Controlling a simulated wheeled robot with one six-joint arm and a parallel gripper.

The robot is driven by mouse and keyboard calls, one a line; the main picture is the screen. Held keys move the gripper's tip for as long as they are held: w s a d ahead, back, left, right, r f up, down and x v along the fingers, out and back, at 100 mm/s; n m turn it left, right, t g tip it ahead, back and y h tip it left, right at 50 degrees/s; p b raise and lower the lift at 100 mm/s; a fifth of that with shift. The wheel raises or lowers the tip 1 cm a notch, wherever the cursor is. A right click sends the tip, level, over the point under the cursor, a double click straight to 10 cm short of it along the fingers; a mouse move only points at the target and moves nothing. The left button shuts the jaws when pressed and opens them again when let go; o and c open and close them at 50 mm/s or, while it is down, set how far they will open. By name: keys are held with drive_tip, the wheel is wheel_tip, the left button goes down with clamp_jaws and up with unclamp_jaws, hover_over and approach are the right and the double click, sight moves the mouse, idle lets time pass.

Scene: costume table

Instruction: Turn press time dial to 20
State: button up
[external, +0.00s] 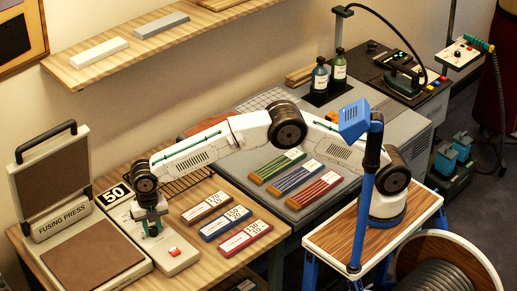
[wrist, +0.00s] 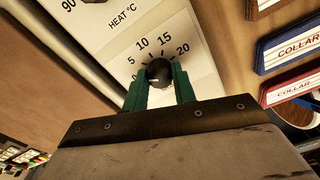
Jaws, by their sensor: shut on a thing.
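The press time dial (wrist: 158,71) is a black round knob on a pale panel, with a printed scale of 0, 5, 10, 15 and 20 around it. A small light mark shows on the knob's lower left; I cannot tell its exact reading. My gripper (wrist: 160,88) is shut on the dial, with one green finger on each side. In the external view my gripper (external: 152,229) points down at the control box (external: 178,259) beside the fusing press (external: 62,225). The dial is hidden there by my fingers.
A red button (external: 174,252) sits on the box's front. Brown, blue and red labelled blocks (external: 226,222) lie to the right. The press lid stands open. A "HEAT °C" scale (wrist: 122,18) is farther up the panel.

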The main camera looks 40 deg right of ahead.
drive_tip(key=m, duration=1.3)
drive_tip(key=shift+m, duration=0.3)
drive_tip(key=m, duration=0.7)
drive_tip(key=shift+r, duration=0.1)
drive_tip(key=m, duration=0.6)
drive_tip(key=shift+m, duration=0.3)
drive_tip(key=o, duration=1)
